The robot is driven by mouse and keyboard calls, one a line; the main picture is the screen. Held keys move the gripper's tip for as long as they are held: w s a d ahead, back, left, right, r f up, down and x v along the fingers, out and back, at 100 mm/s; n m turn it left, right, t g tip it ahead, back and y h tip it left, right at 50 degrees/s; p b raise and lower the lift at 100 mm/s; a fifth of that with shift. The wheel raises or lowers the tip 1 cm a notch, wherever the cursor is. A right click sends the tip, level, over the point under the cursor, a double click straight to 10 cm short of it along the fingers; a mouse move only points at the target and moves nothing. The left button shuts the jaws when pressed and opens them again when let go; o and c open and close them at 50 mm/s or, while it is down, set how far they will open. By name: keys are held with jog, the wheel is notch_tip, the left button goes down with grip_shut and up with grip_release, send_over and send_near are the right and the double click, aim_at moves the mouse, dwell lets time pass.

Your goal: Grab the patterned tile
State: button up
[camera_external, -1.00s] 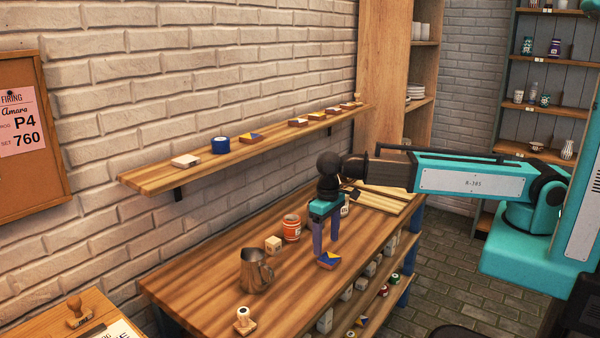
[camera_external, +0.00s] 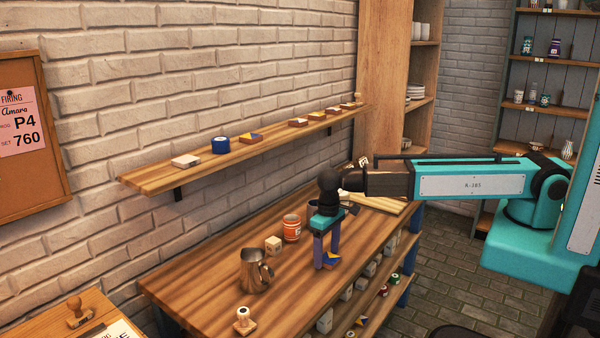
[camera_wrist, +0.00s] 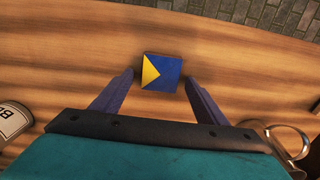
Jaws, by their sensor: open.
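The patterned tile (camera_wrist: 168,72), blue with a yellow triangle, lies flat on the wooden table. In the wrist view it sits between and slightly beyond the open fingertips of my gripper (camera_wrist: 160,80), apart from both. In the external view the tile (camera_external: 331,259) is at the table's front edge side, partly hidden by a finger. My gripper (camera_external: 326,266) points down there with its fingers low, close to the table top, and holds nothing.
A metal pitcher (camera_external: 254,270), a pale block (camera_external: 273,244) and an orange-labelled jar (camera_external: 292,228) stand left of my gripper. A stamp (camera_external: 243,320) is nearer on the table (camera_external: 200,277). A wall shelf (camera_external: 160,179) holds similar tiles.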

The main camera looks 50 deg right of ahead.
aim_at(327, 257)
jog(key=shift+f, duration=0.15)
dwell(0.4)
jog(key=c, duration=1.2)
jog(key=shift+r, duration=0.2)
notch_tip(327, 257, up, 10)
jog(key=b, duration=0.2)
jog(key=shift+f, duration=0.2)
